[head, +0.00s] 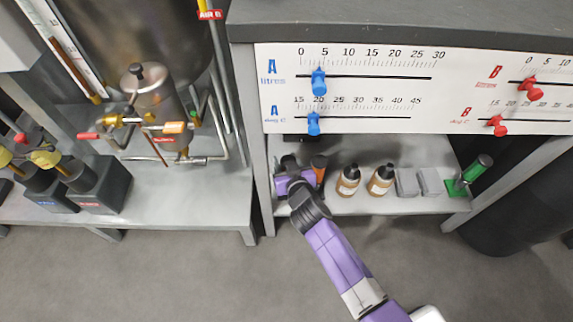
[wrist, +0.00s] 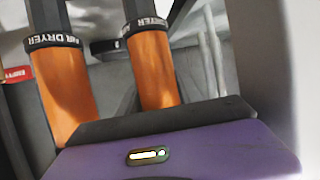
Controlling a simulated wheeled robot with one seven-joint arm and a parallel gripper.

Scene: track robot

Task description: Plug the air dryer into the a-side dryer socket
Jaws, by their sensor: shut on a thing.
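The air dryer (wrist: 66,90) is an orange cylinder with a black collar lettered "DRYER", at the left of the wrist view. A second orange cylinder (wrist: 153,68) with a black collar stands beside it; its lettering is only partly readable. My purple gripper (head: 290,182) is at the left end of the shelf under the scale panel, and its body fills the bottom of the wrist view. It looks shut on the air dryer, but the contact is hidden. An orange-brown upright piece (head: 319,165) shows just right of it in the head view. I cannot make out the a-side dryer socket.
Two brown bottles (head: 348,181), grey blocks (head: 407,182) and a green-handled tool (head: 474,172) stand right on the shelf. The scale panel (head: 370,88) with blue and red sliders overhangs it. The left bench (head: 200,195) holds a metal vessel and pipes. The floor is clear.

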